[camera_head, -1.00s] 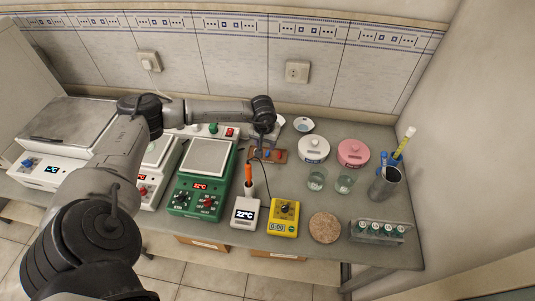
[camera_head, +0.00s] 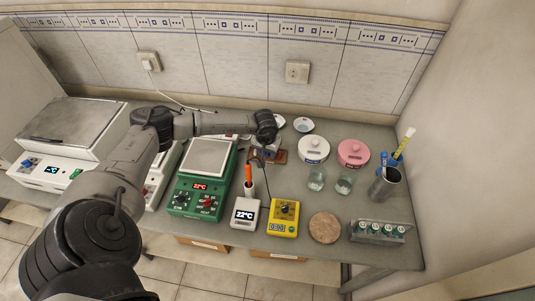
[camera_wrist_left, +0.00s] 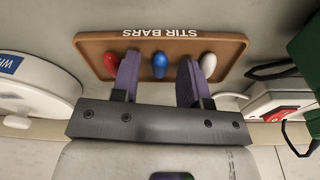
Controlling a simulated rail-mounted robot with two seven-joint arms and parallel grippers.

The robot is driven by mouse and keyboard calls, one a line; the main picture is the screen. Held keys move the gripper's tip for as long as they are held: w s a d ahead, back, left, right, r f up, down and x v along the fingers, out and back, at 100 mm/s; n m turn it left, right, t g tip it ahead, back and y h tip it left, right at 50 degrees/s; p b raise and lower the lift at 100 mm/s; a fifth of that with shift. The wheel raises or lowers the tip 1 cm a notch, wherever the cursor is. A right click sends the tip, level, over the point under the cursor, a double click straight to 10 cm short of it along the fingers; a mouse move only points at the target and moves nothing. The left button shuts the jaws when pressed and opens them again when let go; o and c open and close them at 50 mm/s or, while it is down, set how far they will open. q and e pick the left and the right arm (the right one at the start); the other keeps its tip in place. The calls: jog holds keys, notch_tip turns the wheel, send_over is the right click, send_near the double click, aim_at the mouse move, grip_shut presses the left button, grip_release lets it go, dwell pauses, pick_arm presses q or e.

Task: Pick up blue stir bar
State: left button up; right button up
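The blue stir bar (camera_wrist_left: 160,65) lies in the brown tray labelled "STIR BARS" (camera_wrist_left: 100,42), between a red stir bar (camera_wrist_left: 112,61) and a white stir bar (camera_wrist_left: 208,65). My left gripper (camera_wrist_left: 158,78) is open, with its purple fingers pointing at the tray. In the left wrist view the blue bar appears between the two fingertips, without visible contact. In the head view the left gripper (camera_head: 260,160) hangs over the tray (camera_head: 281,157) and hides most of it and the bars. My right gripper is not in view.
A green hotplate (camera_head: 207,160) stands left of the gripper. A thermometer unit (camera_head: 245,213) and a yellow meter (camera_head: 284,217) stand in front.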

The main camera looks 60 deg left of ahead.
pick_arm(q)
grip_shut()
dwell(0.3)
jog(key=shift+r, duration=0.55)
jog(key=r, duration=0.2)
jog(key=d+r, duration=0.1)
jog(key=shift+w+r, duration=0.1)
jog(key=shift+r, duration=0.25)
jog(key=w+d+r, duration=0.1)
jog(key=d+r, duration=0.5)
jog(key=d, duration=0.4)
jog(key=shift+w+d, duration=0.25)
jog(key=shift+r, duration=0.15)
